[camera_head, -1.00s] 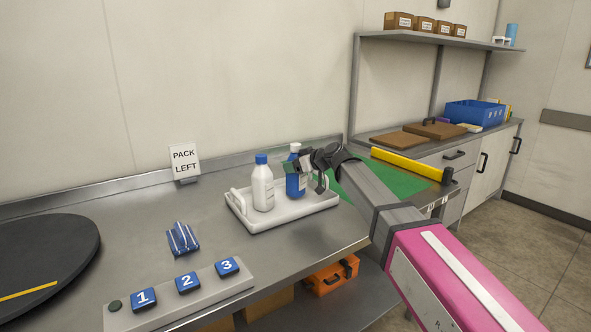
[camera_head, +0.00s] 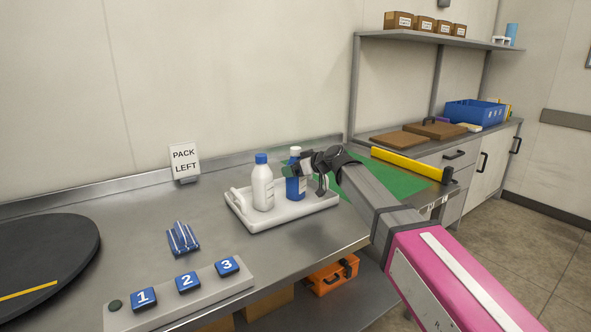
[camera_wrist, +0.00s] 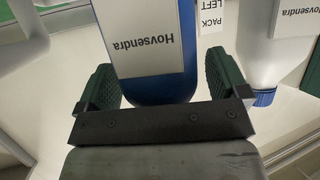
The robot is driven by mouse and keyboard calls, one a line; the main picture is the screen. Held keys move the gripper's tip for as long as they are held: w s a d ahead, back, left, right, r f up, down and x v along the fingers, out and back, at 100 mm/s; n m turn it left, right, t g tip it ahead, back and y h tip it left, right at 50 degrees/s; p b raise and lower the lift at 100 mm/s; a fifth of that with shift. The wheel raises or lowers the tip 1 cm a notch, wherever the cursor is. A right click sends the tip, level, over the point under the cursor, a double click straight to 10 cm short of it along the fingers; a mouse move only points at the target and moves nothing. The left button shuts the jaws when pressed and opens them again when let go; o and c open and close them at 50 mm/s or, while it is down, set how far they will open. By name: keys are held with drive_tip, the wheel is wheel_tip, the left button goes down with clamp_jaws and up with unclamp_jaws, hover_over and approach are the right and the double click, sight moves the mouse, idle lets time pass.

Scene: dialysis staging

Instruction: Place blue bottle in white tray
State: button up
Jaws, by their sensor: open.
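The blue bottle (camera_head: 296,186), with a white cap, stands upright in the white tray (camera_head: 278,220), toward its right side. In the wrist view the blue bottle (camera_wrist: 155,92) fills the space between my fingers, with its white label facing the camera. My gripper (camera_head: 303,168) is at the bottle from the right. In the wrist view my gripper (camera_wrist: 163,80) is open, one green-padded finger on each side of the bottle.
A white bottle with a blue cap (camera_head: 263,188) stands in the tray just left of the blue bottle. A "PACK LEFT" sign (camera_head: 184,161) is behind. A numbered panel (camera_head: 180,294) and blue striped packets (camera_head: 182,239) lie at the front left. A green mat (camera_head: 395,182) is right of the tray.

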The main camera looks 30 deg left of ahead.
drive_tip(key=v, duration=1.1)
drive_tip(key=shift+d, duration=0.35)
